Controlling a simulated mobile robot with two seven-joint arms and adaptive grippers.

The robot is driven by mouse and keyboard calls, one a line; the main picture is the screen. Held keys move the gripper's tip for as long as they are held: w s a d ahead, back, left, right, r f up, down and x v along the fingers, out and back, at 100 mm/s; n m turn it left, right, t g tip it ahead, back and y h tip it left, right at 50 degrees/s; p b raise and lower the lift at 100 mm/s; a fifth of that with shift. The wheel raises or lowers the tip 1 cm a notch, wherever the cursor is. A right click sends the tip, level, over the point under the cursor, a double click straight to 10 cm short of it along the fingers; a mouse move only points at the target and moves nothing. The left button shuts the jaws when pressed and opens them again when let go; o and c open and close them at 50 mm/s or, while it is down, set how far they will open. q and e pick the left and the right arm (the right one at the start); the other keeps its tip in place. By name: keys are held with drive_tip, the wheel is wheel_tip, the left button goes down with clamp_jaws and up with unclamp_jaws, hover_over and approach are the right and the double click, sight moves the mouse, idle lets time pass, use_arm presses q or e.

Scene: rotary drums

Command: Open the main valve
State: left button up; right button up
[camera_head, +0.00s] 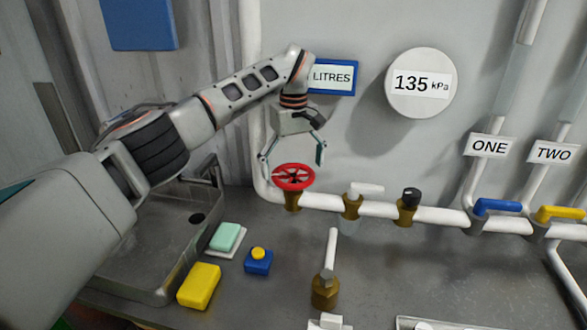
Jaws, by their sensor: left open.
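A red round handwheel (293,177) sits on a brass valve body on the white horizontal pipe, near the pipe's left end. My left gripper (292,160) reaches in from the left and points down just above the wheel. Its two fingers are spread wide, one on the left and one on the right of the wheel's upper side. I cannot tell whether a finger touches the wheel. Nothing is held. My right gripper is not in view.
Along the pipe to the right are a white lever valve (366,189), a black knob (412,196), a blue lever (497,206) and a yellow lever (561,213). A round gauge (420,83) reads 135 kPa. A sink (150,240), sponges and a brass fitting (325,291) occupy the counter.

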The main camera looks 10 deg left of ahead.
use_arm(q)
drive_tip(key=shift+f, duration=0.25)
drive_tip(key=c, duration=1.1)
drive_tip(key=shift+n, duration=0.3)
drive_tip(key=n, duration=1.2)
drive_tip(key=shift+w+n, duration=0.1)
drive_tip(key=shift+n, duration=0.3)
